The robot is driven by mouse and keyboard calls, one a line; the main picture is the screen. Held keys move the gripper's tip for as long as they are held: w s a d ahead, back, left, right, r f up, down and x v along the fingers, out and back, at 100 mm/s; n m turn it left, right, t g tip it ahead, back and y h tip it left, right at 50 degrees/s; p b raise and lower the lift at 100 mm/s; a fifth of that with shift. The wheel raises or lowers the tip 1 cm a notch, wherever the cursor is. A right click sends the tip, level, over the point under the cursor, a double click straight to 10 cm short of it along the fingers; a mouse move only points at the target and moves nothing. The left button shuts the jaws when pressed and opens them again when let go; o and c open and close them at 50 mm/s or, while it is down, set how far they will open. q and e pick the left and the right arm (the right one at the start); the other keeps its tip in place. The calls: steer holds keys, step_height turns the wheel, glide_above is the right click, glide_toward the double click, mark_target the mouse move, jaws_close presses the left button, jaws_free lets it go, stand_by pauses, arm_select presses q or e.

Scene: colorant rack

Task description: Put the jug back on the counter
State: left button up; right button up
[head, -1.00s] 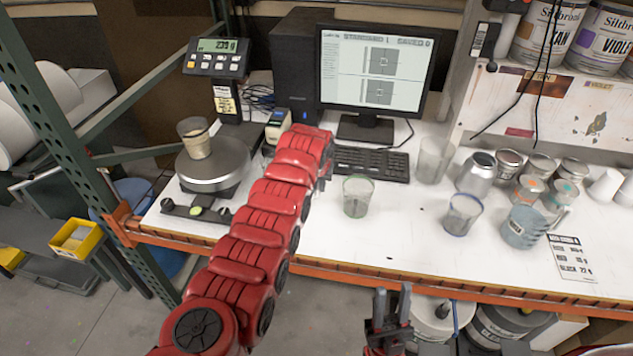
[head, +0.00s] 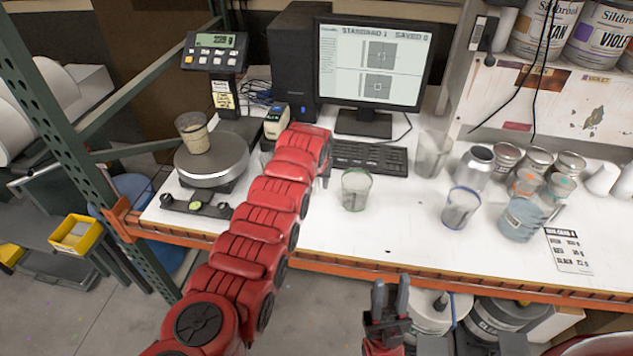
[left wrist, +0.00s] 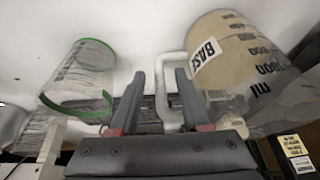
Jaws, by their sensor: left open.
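The jug (left wrist: 222,62) is clear, with beige contents, a white BASE label and a pale handle (left wrist: 170,82). It shows at the right of the left wrist view; in the head view my left arm seems to hide it. My left gripper (left wrist: 165,85) is open, one finger on each side of the handle, not clamped on it. In the head view the left fingers are mostly hidden at the arm's end (head: 318,165). The counter (head: 300,225) is white. My right gripper (head: 391,290) is in front of the counter's edge, fingers apart and empty.
A green-rimmed cup (head: 356,190) stands just right of my left gripper. A scale (head: 212,168) at the left bears a cup of beige liquid (head: 192,135). The keyboard (head: 370,158) and monitor (head: 372,65) are behind. Several cups and cans crowd the right side.

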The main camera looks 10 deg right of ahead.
arm_select(q)
steer(key=shift+r, duration=0.15)
steer(key=shift+b+v, duration=0.75)
steer(key=shift+v, duration=0.5)
steer(key=b+v, duration=0.3)
steer(key=v, duration=0.6)
steer(key=shift+r, duration=0.2)
steer(key=shift+s+f, duration=0.1)
steer(key=shift+s, duration=0.05)
